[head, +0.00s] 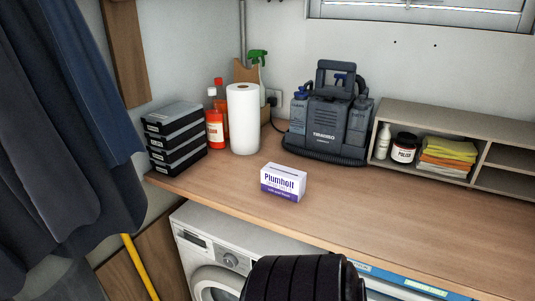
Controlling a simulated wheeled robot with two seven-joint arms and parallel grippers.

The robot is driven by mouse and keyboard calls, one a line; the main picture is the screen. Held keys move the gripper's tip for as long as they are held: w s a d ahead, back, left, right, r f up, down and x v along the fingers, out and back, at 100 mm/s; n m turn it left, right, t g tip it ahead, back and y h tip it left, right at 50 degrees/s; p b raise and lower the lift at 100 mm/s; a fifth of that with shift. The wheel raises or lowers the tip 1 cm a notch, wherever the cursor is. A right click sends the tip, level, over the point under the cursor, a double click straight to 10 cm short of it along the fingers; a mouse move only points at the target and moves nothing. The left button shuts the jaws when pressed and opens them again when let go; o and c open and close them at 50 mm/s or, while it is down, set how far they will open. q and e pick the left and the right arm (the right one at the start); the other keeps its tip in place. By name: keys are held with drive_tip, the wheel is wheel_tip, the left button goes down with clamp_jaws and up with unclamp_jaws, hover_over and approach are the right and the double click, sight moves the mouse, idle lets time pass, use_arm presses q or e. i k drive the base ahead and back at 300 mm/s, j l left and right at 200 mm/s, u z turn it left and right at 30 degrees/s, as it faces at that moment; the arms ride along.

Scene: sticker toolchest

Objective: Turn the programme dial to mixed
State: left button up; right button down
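A white washing machine (199,249) stands under the wooden worktop at the lower left of the head view. Its round programme dial (231,261) is on the front panel, right of a drawer with a dark label. The dial is too small for me to read its setting or any marking for mixed. The round door below is partly cut off by the bottom edge. A black ribbed shape covers the right part of the machine's front. Neither of my grippers shows in this view.
On the worktop (400,215) stand a white and purple box (283,182), a paper roll (243,118), black cases (178,139), a grey cleaning machine (325,125) and a shelf (455,135). A dark blue cloth (60,120) hangs at the left, near a yellow pole (140,266).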

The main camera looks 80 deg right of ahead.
sight(229, 260)
drive_tip(key=z, duration=2.4)
